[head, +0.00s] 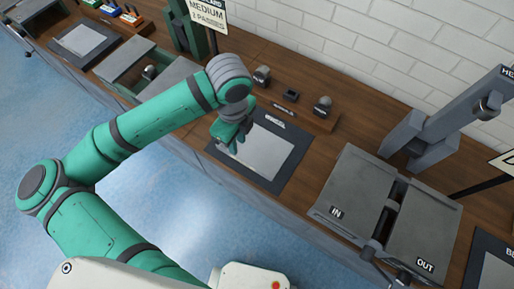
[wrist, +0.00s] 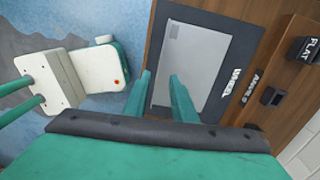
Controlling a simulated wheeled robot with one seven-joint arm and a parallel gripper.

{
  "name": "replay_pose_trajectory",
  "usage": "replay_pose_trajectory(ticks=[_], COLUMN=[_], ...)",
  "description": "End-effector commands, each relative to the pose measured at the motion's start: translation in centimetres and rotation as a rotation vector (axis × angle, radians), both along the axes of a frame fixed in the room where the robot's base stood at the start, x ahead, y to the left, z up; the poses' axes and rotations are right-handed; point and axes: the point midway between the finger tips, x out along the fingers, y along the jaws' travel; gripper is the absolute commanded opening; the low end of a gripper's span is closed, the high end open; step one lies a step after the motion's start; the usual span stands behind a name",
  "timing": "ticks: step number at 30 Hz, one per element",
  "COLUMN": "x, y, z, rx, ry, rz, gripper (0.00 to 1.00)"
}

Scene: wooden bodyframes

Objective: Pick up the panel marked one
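A flat light-grey panel (head: 265,154) lies on a dark mat (head: 287,181) on the wooden bench in the head view. In the wrist view the panel (wrist: 196,50) shows a small mark near its top left corner, too small to read. My gripper (head: 234,147) is over the left part of the panel in the head view. In the wrist view my gripper (wrist: 161,78) has its two green fingers apart with nothing between them. The fingers overlap the panel's near left side, and I cannot tell the height between them.
A grey machine marked IN and OUT (head: 350,205) stands to the right. Several dark blocks, one labelled FLAT (wrist: 304,49), sit behind the mat. Another grey sheet (head: 82,38) lies on a mat at far left. Blue floor (head: 200,225) is clear in front.

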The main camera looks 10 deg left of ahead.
Motion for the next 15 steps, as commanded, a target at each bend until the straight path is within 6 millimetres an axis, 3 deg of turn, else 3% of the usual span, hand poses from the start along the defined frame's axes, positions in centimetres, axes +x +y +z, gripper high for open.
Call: replay_pose_trajectory(ticks=[4,15], x=[0.0,0.0], y=[-1.3,-1.2], z=[0.3,-4.3], rx=[-0.02,-0.02], ry=[-0.004,-0.005], rz=[-0.051,-0.048], gripper=[0.24,0.24])
